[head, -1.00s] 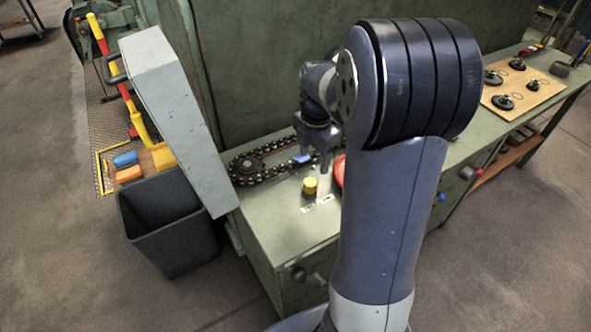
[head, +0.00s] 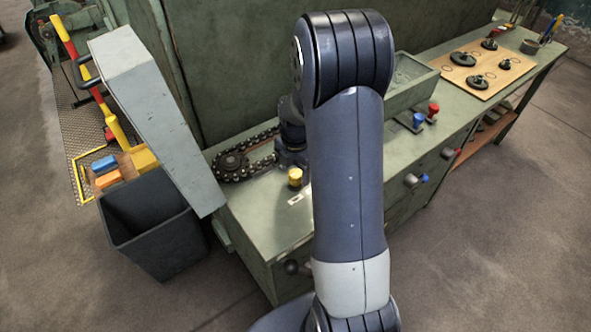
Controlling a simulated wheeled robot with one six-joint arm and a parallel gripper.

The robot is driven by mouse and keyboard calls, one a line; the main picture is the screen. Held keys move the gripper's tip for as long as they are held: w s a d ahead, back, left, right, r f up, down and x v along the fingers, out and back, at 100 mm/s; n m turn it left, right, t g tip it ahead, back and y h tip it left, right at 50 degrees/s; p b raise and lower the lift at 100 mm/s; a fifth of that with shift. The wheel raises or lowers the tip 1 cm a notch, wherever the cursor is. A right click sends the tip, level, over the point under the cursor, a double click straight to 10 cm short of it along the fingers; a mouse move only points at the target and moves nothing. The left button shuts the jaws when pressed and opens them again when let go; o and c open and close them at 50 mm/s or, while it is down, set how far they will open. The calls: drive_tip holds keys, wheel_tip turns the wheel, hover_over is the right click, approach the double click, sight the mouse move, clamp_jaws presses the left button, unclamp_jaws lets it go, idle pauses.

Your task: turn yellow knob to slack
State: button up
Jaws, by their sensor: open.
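The yellow knob (head: 295,177) stands on the green bench top, left of my arm. A small pale label plate (head: 297,199) lies on the bench in front of it. My gripper (head: 291,157) points down just behind the knob, partly covered by my arm. It is open; its fingertips are hard to make out. I cannot tell whether it touches the knob. The chain and sprocket (head: 232,163) lie to the left of the gripper, and the chain's right end is hidden.
A slanted grey cover (head: 155,115) and a dark bin (head: 155,222) stand at the left. Blue and red knobs (head: 418,121) and a green tray (head: 408,85) are to the right. A wooden board (head: 470,68) with dark parts lies farther right. Floor in front is clear.

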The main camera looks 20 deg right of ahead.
drive_tip(key=c, duration=1)
